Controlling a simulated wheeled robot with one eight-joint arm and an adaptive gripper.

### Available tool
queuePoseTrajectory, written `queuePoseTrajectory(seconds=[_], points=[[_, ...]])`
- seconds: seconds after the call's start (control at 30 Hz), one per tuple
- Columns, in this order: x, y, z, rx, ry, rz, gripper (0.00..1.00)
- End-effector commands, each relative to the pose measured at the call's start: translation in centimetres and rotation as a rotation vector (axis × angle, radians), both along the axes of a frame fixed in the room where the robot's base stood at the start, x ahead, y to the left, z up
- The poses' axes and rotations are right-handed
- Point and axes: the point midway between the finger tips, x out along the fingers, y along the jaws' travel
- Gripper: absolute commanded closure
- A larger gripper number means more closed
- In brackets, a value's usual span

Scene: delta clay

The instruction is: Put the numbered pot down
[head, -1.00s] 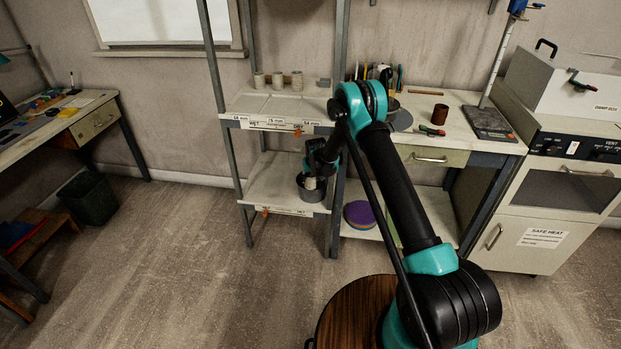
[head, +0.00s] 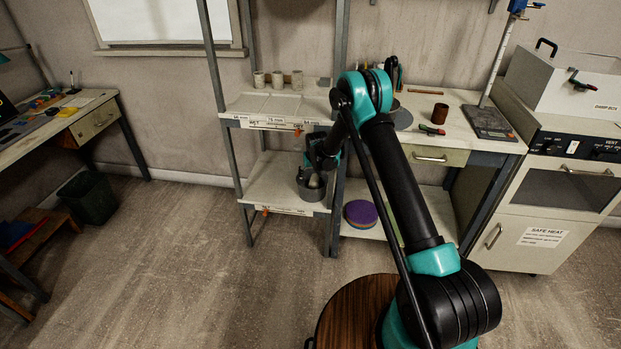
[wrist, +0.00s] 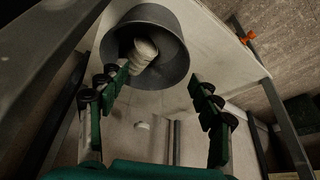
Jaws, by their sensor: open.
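A grey bucket (head: 310,192) stands on the lower shelf of the metal rack, and its open mouth shows in the wrist view (wrist: 182,60). A pale, rounded piece (wrist: 140,55) is inside it; I see no number on it, and cannot tell whether it is the numbered pot. My gripper (wrist: 158,82) is open, its green fingers spread apart, with nothing between the tips. The bucket and pale piece lie beyond the fingertips. In the head view the gripper is at the bucket, partly hidden by my arm. Three small pale pots (head: 277,80) stand on the upper shelf; no numbers are readable.
The upper shelf (head: 262,105) lies above my gripper, and rack posts (head: 216,60) stand close by. The lower shelf is bare left of the bucket. Purple discs (head: 360,213) lie under the counter at right. The floor in front is clear.

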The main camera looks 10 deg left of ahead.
Motion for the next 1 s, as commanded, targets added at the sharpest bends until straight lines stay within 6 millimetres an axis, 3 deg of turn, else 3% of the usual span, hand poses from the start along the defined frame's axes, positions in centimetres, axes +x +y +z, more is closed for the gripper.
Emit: queuePoseTrajectory(seconds=[0.2,0.4,1.0], points=[[-1.2,-0.4,3.1,0.000,0.000,0.000,0.35],[-1.7,-0.6,4.5,0.000,0.000,0.000,0.35],[-1.8,-0.7,4.7,0.000,0.000,0.000,0.35]])
